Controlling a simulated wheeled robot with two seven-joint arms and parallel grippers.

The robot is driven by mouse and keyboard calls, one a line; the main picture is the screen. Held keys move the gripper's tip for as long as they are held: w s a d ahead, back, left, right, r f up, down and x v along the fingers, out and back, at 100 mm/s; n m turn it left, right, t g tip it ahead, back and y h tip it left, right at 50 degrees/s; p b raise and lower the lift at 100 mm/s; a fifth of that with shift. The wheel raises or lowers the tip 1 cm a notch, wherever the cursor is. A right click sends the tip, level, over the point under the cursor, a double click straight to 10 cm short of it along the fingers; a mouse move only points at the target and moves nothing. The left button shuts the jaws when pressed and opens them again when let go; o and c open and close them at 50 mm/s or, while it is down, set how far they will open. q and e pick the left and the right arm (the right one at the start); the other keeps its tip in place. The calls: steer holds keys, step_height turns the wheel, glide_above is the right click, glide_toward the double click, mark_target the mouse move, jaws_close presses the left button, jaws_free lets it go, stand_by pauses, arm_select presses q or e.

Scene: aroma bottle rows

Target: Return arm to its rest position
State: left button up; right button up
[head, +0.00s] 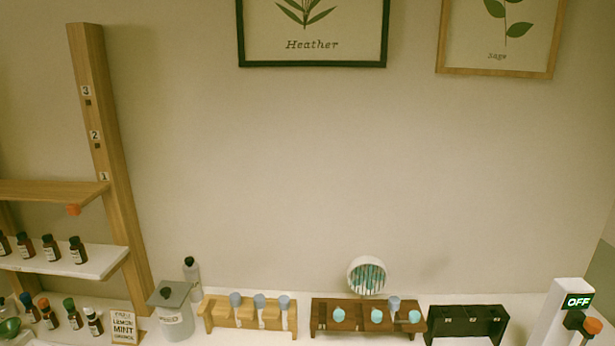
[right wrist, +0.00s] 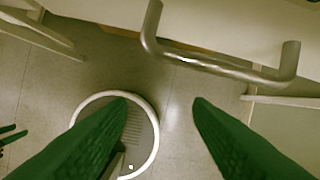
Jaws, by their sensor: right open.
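My right gripper (right wrist: 160,104) is open and empty in the right wrist view, its two green fingers spread apart. It hangs over the floor, with a metal bar handle (right wrist: 220,66) beyond the fingertips and apart from them. My right gripper is not in the head view. My left gripper is in neither view.
A white counter (head: 390,302) along the wall carries a light wooden rack (head: 250,316), a dark brown rack (head: 350,322), a black rack (head: 466,324), a lidded grey container (head: 175,318) and a device reading OFF (head: 565,300). Shelves (head: 60,262) with small bottles stand at left.

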steer(key=s+f+g+b, duration=0.1)
steer(key=s+f+b, duration=0.25)
steer(key=f, duration=1.05)
steer(key=s+f+b, duration=0.3)
steer(key=f+b, duration=0.2)
steer(key=f, duration=0.8)
arm_select(q)
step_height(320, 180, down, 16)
steer(key=b, duration=0.6)
arm_select(e)
steer(key=s+d+f, duration=0.3)
steer(key=s+f, duration=0.9)
steer(key=f, duration=0.4)
steer(key=shift+s+d+f+g, duration=0.15)
steer(key=shift+s+f+g, duration=0.1)
steer(key=shift+s+g, duration=0.15)
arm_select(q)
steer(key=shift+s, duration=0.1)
